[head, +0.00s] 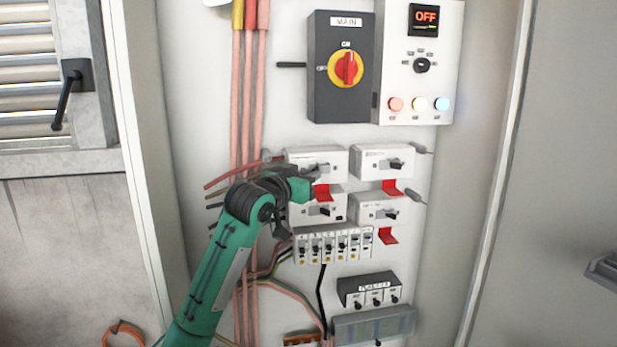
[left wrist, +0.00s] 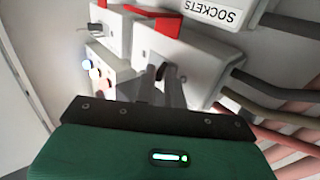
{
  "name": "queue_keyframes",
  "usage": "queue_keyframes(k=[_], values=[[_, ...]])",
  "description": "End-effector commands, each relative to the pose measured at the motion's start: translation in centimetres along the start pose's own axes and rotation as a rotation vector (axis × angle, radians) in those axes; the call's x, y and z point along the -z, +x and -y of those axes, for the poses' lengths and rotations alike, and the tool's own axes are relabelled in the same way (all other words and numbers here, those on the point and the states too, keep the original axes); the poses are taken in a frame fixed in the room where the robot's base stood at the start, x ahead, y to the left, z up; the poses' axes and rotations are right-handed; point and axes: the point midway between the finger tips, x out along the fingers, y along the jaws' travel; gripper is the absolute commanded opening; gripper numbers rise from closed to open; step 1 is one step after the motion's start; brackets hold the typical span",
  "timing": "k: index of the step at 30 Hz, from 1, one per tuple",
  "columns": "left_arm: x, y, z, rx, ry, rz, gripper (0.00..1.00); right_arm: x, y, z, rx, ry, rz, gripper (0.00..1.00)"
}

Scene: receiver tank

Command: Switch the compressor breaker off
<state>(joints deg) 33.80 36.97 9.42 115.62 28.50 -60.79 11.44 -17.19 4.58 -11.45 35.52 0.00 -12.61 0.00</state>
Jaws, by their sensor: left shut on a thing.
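Two rows of white breakers sit mid-panel in the head view: upper left (head: 302,157), upper right (head: 373,160), lower left (head: 300,216) and lower right (head: 368,208). I cannot read which one is the compressor breaker. My left gripper (head: 316,171) reaches in from the left and is shut on the dark lever of the upper-left breaker. In the left wrist view, the fingers (left wrist: 162,88) close around this lever on the white breaker housing (left wrist: 205,62). The gripper hides part of that breaker's face. My right gripper is not in view.
A SOCKETS label (left wrist: 215,13) shows upside down beside the held breaker. Red tabs (head: 392,187) hang under breakers. Small breakers (head: 333,245) sit below. The MAIN switch (head: 340,100) and a control box (head: 450,60) reading OFF are above. Cables (head: 238,110) run left.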

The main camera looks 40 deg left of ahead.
Motion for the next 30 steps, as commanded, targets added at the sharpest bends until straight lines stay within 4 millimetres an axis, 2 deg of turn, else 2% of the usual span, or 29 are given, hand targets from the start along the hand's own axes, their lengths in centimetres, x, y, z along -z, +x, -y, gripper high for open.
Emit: queue_keyframes(k=[3,4,6,7,30], values=[[0.1,0.0,0.09,0.002,0.0,-0.002,0.0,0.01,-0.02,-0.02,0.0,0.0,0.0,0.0],[0.1,0.0,0.09,0.002,0.0,-0.002,0.15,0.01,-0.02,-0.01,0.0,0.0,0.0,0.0],[0.09,0.0,0.09,0.002,0.0,-0.001,0.29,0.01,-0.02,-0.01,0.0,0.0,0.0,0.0],[0.09,0.0,0.09,0.003,0.0,-0.001,0.32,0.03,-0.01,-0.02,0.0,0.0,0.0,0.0],[0.13,0.42,0.14,0.002,0.001,0.001,0.32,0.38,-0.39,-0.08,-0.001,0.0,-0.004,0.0]])
